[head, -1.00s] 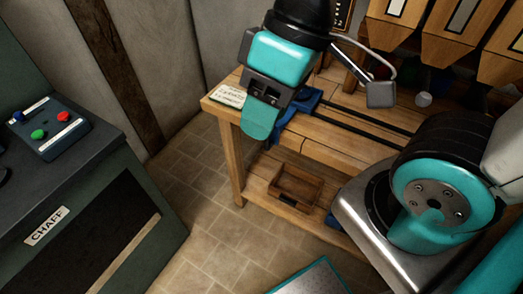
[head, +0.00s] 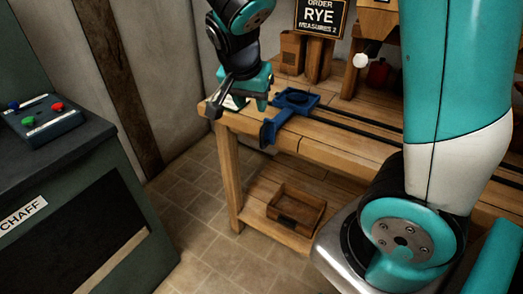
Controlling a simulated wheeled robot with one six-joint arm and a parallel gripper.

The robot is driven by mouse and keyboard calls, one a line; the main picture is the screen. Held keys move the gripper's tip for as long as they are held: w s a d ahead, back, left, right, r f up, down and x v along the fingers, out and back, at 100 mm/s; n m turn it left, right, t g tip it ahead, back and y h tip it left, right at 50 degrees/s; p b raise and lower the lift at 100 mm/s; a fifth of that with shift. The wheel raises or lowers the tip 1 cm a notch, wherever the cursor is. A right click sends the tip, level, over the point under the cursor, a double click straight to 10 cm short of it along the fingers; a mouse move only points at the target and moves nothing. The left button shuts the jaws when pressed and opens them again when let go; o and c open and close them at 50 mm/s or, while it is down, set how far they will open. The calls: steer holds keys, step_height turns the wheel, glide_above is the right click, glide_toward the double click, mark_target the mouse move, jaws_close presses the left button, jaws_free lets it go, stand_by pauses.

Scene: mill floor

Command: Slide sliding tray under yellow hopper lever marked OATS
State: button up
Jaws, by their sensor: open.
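My gripper (head: 262,101) is open and empty, at the bench's left end, just left of the tray. I cannot tell whether it touches the tray. A white knob (head: 361,61) shows below a wooden hopper (head: 379,22) at the upper right. No yellow lever and no OATS mark is in view; my arm hides much of the right side.
A sign (head: 321,17) reads ORDER RYE MEASURES 2. A wooden box (head: 297,209) sits on the lower shelf. A green CHAFF machine (head: 60,200) with a button box (head: 42,120) stands at left. Tiled floor (head: 190,205) lies free between machine and bench.

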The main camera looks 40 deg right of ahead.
mark_target(261, 135)
steer(key=x, duration=1.7)
steer(key=shift+d, duration=0.1)
jaws_close()
